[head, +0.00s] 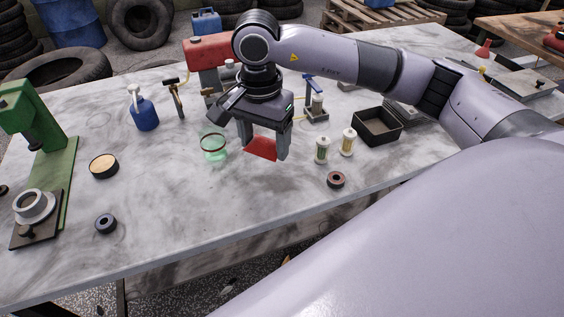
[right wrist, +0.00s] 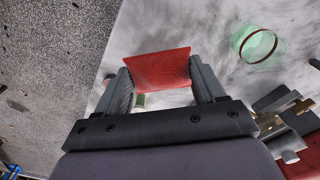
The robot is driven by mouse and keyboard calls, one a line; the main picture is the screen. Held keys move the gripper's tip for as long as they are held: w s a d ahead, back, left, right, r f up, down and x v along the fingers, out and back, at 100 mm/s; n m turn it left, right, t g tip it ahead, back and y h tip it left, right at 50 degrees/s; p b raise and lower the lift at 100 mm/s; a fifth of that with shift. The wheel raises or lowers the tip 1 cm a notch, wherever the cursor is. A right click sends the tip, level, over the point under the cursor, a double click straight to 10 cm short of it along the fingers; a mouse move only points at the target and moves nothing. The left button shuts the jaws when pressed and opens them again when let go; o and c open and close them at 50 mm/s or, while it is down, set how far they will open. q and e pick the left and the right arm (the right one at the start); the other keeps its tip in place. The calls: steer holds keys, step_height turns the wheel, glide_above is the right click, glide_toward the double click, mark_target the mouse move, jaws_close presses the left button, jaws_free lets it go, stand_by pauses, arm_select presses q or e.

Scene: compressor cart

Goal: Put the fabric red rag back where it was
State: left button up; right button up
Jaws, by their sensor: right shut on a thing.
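The red rag (head: 261,148) is between the fingers of my right gripper (head: 264,150), which is shut on it. In the right wrist view the rag (right wrist: 158,68) spans the gap between the two fingertips (right wrist: 163,80) as a flat red patch. The rag is above the marble-patterned table (head: 180,215); I cannot tell how high. A clear greenish glass (head: 214,147) stands just left of the gripper in the head view, and also shows in the right wrist view (right wrist: 260,46). My left gripper is not in view.
The front middle of the table is clear.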

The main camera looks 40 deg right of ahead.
steer(key=m, duration=0.3)
steer(key=r+m, duration=0.1)
steer(key=shift+w+d, duration=0.4)
steer(key=m, duration=0.2)
steer(key=r+m, duration=0.1)
steer(key=m, duration=0.1)
steer(key=d+m, duration=0.1)
steer(key=m, duration=0.1)
steer(key=shift+w+r, duration=0.2)
steer(key=shift+w, duration=0.2)
steer(key=r+m, duration=0.1)
steer(key=m, duration=0.3)
step_height(320, 180, up, 6)
steer(key=m+b, duration=0.1)
steer(key=m, duration=2.5)
glide_above(280, 165)
step_height(280, 165, down, 20)
steer(key=shift+r+b, duration=0.1)
steer(key=shift+b, duration=0.4)
